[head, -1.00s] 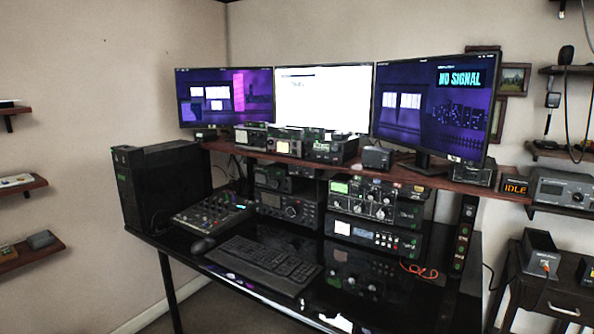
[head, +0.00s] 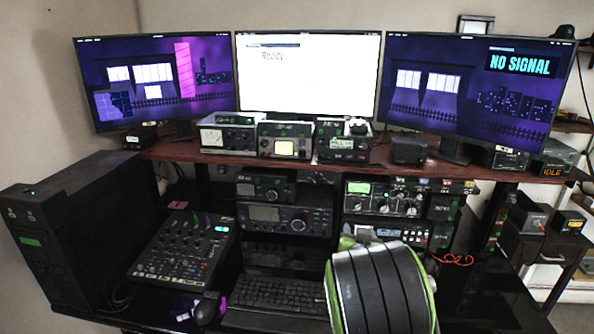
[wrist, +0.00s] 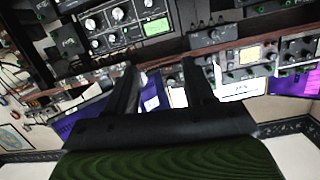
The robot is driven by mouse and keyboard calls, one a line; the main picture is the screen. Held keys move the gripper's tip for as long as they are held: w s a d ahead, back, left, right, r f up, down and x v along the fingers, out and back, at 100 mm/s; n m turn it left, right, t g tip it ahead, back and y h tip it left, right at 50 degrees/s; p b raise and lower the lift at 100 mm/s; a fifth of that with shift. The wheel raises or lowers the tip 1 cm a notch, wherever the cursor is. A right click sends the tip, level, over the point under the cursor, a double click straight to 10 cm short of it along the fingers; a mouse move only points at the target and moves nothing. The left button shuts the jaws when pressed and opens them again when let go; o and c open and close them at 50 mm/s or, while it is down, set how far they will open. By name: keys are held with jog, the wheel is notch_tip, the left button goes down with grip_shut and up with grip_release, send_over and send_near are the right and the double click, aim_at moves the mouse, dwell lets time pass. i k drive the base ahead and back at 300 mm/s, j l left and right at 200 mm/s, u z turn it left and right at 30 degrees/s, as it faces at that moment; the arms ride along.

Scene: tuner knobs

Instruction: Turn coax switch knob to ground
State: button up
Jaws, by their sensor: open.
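My gripper (wrist: 160,68) is open and empty in the wrist view, its two dark fingers spread apart, pointing towards the radio shelf. In the head view my arm hides most of it. No knob is between the fingers. I cannot read a coax switch label. The tuner with several round knobs (head: 385,198) is below the shelf and shows in the wrist view (wrist: 112,25).
Three monitors stand on the wooden shelf (head: 215,155). A mixer (head: 186,248), a keyboard (head: 275,297) and a mouse (head: 207,307) are on the black desk. A black computer tower (head: 85,225) stands at left. Radios (head: 285,218) fill the space below the shelf.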

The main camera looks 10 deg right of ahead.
aim_at(316, 181)
jog(key=i+j+z, duration=0.1)
jog(key=i+j, duration=0.15)
jog(key=i+j+z, duration=0.1)
jog(key=i+j, duration=0.15)
jog(key=j, duration=0.2)
jog(key=i, duration=0.35)
